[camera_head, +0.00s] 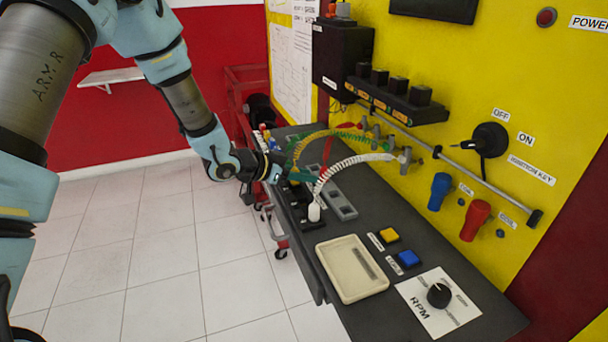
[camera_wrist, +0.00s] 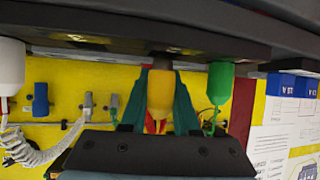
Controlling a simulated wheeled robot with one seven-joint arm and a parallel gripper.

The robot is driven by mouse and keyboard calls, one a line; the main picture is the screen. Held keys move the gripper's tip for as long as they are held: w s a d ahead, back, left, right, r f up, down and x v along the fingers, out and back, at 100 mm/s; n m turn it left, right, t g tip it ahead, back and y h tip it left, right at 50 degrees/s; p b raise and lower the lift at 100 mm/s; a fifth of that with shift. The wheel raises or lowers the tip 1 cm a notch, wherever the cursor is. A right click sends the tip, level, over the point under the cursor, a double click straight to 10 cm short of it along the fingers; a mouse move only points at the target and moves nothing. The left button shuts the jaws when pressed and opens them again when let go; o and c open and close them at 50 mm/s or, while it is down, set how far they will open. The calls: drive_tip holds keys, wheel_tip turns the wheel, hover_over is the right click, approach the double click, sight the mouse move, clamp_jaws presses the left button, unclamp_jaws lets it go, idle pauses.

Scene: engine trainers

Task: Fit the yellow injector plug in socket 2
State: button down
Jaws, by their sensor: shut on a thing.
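My gripper (camera_wrist: 160,92) is shut on the yellow injector plug (camera_wrist: 160,86), which sits between its two teal fingers in the wrist view. A short dark brown piece lies between the plug's end and the dark console; I cannot tell whether the plug is touching or seated in a socket. In the head view my gripper (camera_head: 295,177) is low over the far-left part of the console (camera_head: 372,214). The yellow plug is not clear there. Socket 2 and its label cannot be made out.
A white plug (camera_head: 314,212) stands on the console nearer the camera; a green plug (camera_wrist: 219,82) is on the other side of my gripper. Coiled cables (camera_head: 350,160) arch to the yellow panel (camera_head: 450,130). A cream tray (camera_head: 346,292) lies in front.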

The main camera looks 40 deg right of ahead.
drive_tip(key=shift+f+b, duration=0.45)
drive_tip(key=shift+f, duration=0.2)
drive_tip(key=c, duration=0.9)
unclamp_jaws()
drive_tip(key=shift+r, duration=0.15)
drive_tip(key=shift+r+p+v, duration=0.25)
drive_tip(key=shift+p+v, duration=0.75)
drive_tip(key=shift+v, duration=0.55)
drive_tip(key=shift+p+v, duration=0.4)
drive_tip(key=shift+v, duration=0.35)
drive_tip(key=shift+r, duration=0.15)
wheel_tip(320, 180, up, 6)
drive_tip(key=p, duration=0.4)
drive_tip(key=shift+p, duration=0.4)
drive_tip(key=shift+o, duration=0.2)
